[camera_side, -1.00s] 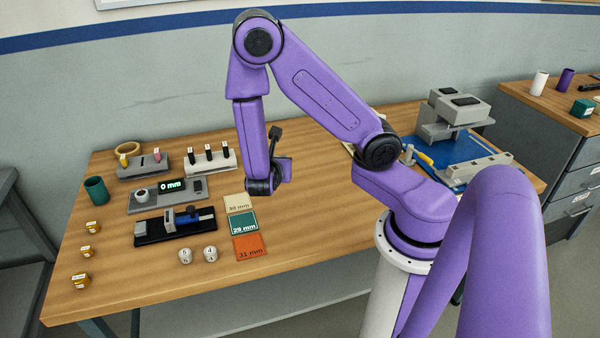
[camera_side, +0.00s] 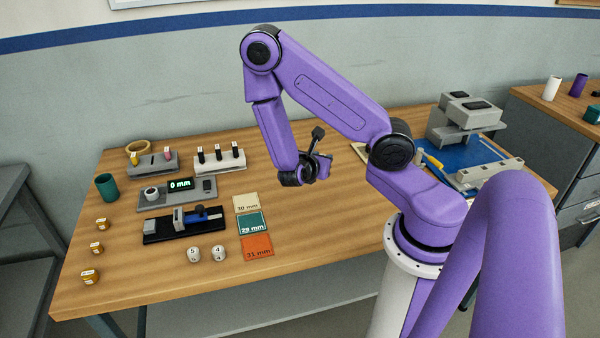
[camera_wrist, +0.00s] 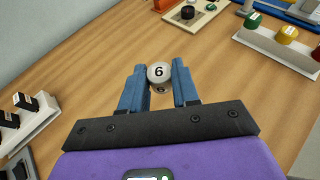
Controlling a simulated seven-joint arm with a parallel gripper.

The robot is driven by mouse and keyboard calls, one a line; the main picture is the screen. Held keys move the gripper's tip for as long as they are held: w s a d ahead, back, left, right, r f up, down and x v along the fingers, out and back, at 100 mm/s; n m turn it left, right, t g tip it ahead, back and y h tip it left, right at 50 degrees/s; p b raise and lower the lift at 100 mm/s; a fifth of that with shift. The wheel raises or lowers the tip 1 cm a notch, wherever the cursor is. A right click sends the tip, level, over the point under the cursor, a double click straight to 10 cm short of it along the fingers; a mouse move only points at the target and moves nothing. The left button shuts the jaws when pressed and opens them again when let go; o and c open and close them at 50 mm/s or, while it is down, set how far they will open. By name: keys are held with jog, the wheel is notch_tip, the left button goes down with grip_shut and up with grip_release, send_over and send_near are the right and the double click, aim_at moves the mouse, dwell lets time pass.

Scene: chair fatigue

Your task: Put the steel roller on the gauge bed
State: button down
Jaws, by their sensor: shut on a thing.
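My gripper (camera_wrist: 159,85) has its blue fingers shut on a steel roller (camera_wrist: 158,72) marked 6, seen in the wrist view. In the side view my gripper (camera_side: 312,172) is above the table, right of the coloured cards; the held roller cannot be made out there. A black bed (camera_side: 158,236) with a grey end block and a blue slide, which looks like the gauge bed, lies at the left. No roller is visible on it. Behind it is a grey unit (camera_side: 204,198) whose display reads 0 mm. My gripper is well apart from both.
Two rollers (camera_side: 194,255) (camera_side: 219,253) stand in front of the black bed. Cards marked 30 mm (camera_side: 246,203), 29 mm (camera_side: 251,223) and 31 mm (camera_side: 257,246) lie right of it. Racks (camera_side: 230,162), a green cup (camera_side: 106,187) and small yellow-labelled pieces (camera_side: 97,248) surround it. The front-middle table is clear.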

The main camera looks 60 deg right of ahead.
jog(key=w+d+f, duration=0.1)
jog(key=w+f, duration=0.1)
jog(key=w, duration=0.1)
jog(key=w+d+f, duration=0.2)
jog(key=f, duration=0.1)
jog(key=w+d+f, duration=0.2)
jog(key=w, duration=0.1)
jog(key=shift+w+d+f, duration=0.1)
jog(key=shift+w+f, duration=0.1)
jog(key=shift+w, duration=0.15)
jog(key=shift+w+d+f, duration=0.25)
jog(key=shift+w+f, duration=0.25)
jog(key=shift+f, duration=1.65)
jog(key=shift+f, duration=0.1)
jog(key=c, duration=0.8)
grip_release()
